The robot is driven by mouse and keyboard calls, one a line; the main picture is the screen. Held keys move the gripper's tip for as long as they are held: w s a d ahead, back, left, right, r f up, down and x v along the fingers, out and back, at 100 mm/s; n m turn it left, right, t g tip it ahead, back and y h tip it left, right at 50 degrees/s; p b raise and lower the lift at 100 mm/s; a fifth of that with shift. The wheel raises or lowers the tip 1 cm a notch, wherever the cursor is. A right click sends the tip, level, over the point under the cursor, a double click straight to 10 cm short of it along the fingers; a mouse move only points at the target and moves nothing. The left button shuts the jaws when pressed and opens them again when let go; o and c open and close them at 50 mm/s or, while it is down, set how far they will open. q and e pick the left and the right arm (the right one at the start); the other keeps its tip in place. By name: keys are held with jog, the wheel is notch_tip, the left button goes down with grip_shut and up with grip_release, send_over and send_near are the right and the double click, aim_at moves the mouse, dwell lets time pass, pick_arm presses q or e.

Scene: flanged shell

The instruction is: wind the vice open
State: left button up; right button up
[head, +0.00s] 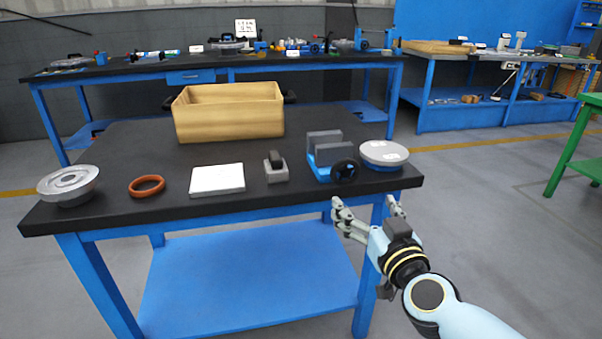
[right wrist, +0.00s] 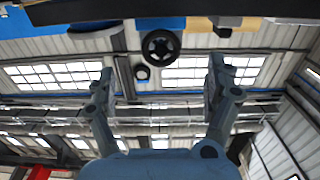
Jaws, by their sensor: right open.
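The vice (head: 318,160) stands near the right end of the black table, with a blue body and two upright grey jaws with a gap between them. Its black handwheel (head: 345,171) faces the table's front edge. In the right wrist view, which is upside down, the handwheel (right wrist: 161,46) shows near the top, between the fingers in the picture and beyond their tips. My right gripper (head: 366,207) is open and empty, in front of the table edge and apart from the handwheel. The right wrist view shows its two fingers (right wrist: 161,78) spread wide. My left gripper is not in view.
A round grey-topped thing (head: 384,153) sits close right of the vice. Left of it are a small grey block (head: 275,172), white plate (head: 218,180), orange ring (head: 147,186) and flanged metal part (head: 68,185). A tan box (head: 228,118) stands behind.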

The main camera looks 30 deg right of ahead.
aim_at(346, 175)
jog(key=w, duration=0.3)
jog(key=w+d+r, duration=0.1)
jog(key=shift+w, duration=0.25)
jog(key=b+x, duration=0.1)
jog(key=x, duration=0.4)
jog(key=shift+w, duration=0.3)
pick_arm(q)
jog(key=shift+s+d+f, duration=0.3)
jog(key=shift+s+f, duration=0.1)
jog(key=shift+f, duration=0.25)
pick_arm(e)
jog(key=shift+w+d, duration=0.15)
jog(key=shift+w, duration=0.3)
jog(key=c, duration=1.1)
